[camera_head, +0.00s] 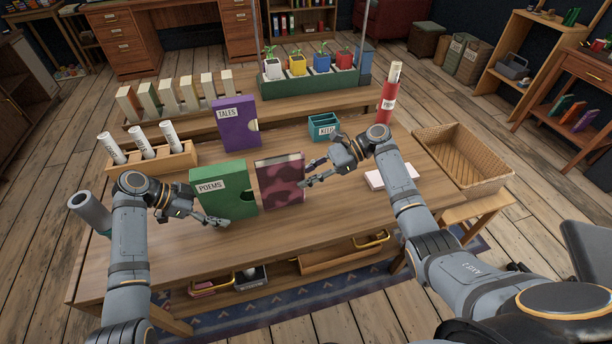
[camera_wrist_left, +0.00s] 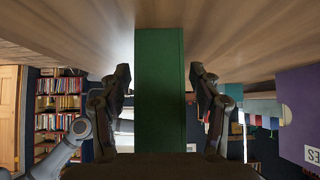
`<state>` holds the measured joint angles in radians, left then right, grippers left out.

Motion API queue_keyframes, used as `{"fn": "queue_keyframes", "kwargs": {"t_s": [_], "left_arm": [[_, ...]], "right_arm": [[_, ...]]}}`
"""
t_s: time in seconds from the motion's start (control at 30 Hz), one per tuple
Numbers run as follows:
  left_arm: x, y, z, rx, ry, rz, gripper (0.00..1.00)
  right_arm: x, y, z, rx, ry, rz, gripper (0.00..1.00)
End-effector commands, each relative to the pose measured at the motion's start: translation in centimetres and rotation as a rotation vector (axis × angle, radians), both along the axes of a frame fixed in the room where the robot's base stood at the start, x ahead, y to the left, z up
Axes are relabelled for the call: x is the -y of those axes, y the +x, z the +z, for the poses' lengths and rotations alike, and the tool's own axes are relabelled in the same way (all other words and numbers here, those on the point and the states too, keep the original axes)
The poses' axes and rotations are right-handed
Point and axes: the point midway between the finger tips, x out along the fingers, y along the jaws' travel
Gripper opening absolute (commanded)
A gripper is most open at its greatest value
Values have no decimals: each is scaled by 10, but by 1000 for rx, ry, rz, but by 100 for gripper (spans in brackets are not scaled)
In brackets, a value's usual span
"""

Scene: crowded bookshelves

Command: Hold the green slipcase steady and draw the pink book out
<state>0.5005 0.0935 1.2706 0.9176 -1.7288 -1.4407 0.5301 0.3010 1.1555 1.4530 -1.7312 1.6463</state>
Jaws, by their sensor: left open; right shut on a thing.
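The green slipcase (camera_head: 226,196), labelled POEMS, stands upright on the table, its notched open side facing right. The pink book (camera_head: 281,181), with a dark blotched cover, stands upright at that open side. Most of its cover shows; I cannot tell whether its left edge is still inside. My right gripper (camera_head: 306,178) is shut on the book's right edge. My left gripper (camera_head: 211,217) is open at the slipcase's lower left. In the left wrist view the slipcase (camera_wrist_left: 160,95) lies between the two fingers, with a gap on each side.
A purple TALES slipcase (camera_head: 236,124) stands behind. A teal KEEP box (camera_head: 323,127), a red tube (camera_head: 388,100) and a white block (camera_head: 391,177) are to the right. A wicker tray (camera_head: 463,158) is at the right end. The table front is clear.

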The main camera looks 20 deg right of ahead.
Motion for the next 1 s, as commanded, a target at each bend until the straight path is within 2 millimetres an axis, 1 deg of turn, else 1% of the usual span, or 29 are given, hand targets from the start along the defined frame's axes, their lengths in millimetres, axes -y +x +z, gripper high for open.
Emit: {"fn": "queue_keyframes", "kwargs": {"t_s": [0.07, 0.3, 0.43, 0.53, 0.83, 0.93, 1.0], "left_arm": [[-6, 1, 6, 3, 2, 2, 64], [-40, 1, 36, 2, 4, 1, 64], [-51, 1, 47, 1, 2, 1, 64], [-54, 1, 50, 0, 1, 0, 64], [-54, 1, 52, 0, 1, 0, 64], [-54, 1, 62, 0, 1, 0, 64], [-54, 1, 74, 0, 1, 0, 64]], "right_arm": [[0, 0, 1, 1, 2, 0, 0], [0, 0, 1, 1, 2, 0, 0], [0, 0, 1, 1, 2, 0, 0], [0, 0, 1, 1, 1, 0, 0], [0, 0, 2, 1, 1, 0, 0], [0, 0, 12, 2, 1, 1, 0], [0, 0, 25, 2, 1, 0, 0]]}}
